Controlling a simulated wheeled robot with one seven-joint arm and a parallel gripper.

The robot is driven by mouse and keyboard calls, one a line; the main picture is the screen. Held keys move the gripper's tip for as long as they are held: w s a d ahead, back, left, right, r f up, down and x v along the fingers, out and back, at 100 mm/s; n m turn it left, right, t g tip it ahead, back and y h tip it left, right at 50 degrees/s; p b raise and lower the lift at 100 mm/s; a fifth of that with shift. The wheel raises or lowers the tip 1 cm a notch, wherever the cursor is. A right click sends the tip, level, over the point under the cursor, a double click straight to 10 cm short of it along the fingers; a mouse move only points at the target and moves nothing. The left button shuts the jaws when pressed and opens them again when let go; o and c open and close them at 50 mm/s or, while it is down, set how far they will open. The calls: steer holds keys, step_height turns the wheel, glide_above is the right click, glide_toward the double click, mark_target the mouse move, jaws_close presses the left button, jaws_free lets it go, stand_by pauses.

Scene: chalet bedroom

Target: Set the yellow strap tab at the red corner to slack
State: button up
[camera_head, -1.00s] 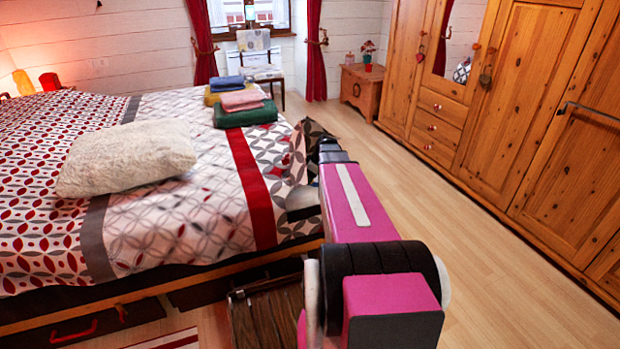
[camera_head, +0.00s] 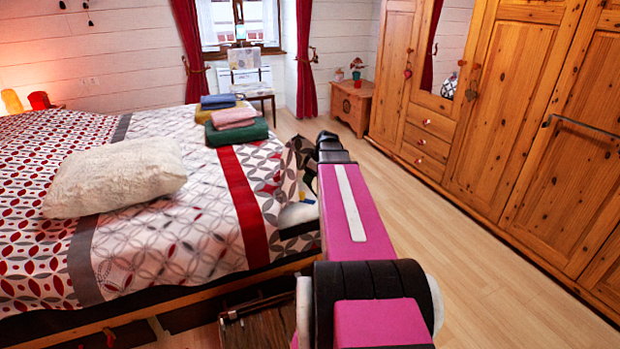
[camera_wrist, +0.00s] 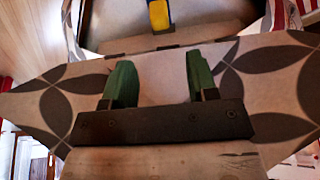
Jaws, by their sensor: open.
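A yellow tab (camera_wrist: 159,14) with a blue part above it shows at the top of the wrist view, on a pale surface beyond the fingers. My gripper (camera_wrist: 160,84) has two green fingers spread apart with nothing between them. The tab lies ahead of the gap, apart from the fingertips. Pale fabric with grey petal shapes (camera_wrist: 282,75) lies around and behind the fingers. In the head view my pink arm reaches toward the bed's near right corner (camera_head: 297,225), and it hides most of the gripper. I cannot tell which corner is the red one.
The bed (camera_head: 185,235) carries a cream pillow (camera_head: 115,176) and folded towels (camera_head: 238,134). A wooden wardrobe (camera_head: 520,110) lines the right side. Bare floor (camera_head: 440,235) lies between bed and wardrobe. A chair (camera_head: 250,80) and small chest (camera_head: 350,103) stand at the back.

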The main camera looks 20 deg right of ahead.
mark_target(302, 196)
steer(key=shift+s+d+f, duration=0.1)
steer(key=shift+s, duration=0.05)
steer(key=c, duration=0.8)
steer(key=s+d+f+m+y, duration=0.1)
steer(key=m, duration=0.2)
steer(key=s+d+f+m+t+y, duration=0.1)
steer(key=s+d+m, duration=0.1)
steer(key=m, duration=0.1)
steer(key=s+d+f+m+t+y, duration=0.1)
steer(key=m, duration=0.2)
steer(key=shift+s+d+y, duration=0.2)
steer(key=shift+y, duration=0.1)
jaws_close()
steer(key=s+d+f+m+t+y, duration=0.1)
steer(key=s+d+m+t+y, duration=0.2)
steer(key=m, duration=0.6)
steer(key=shift+h, duration=0.5)
steer(key=x, duration=0.8)
steer(key=shift+w+d+f, duration=0.15)
steer(key=shift+w+f, duration=0.2)
steer(key=shift+f, duration=0.05)
steer(key=shift+w+a, duration=0.8)
steer(key=shift+a, duration=0.05)
steer(key=shift+w+a, duration=0.5)
steer(key=shift+a, duration=0.1)
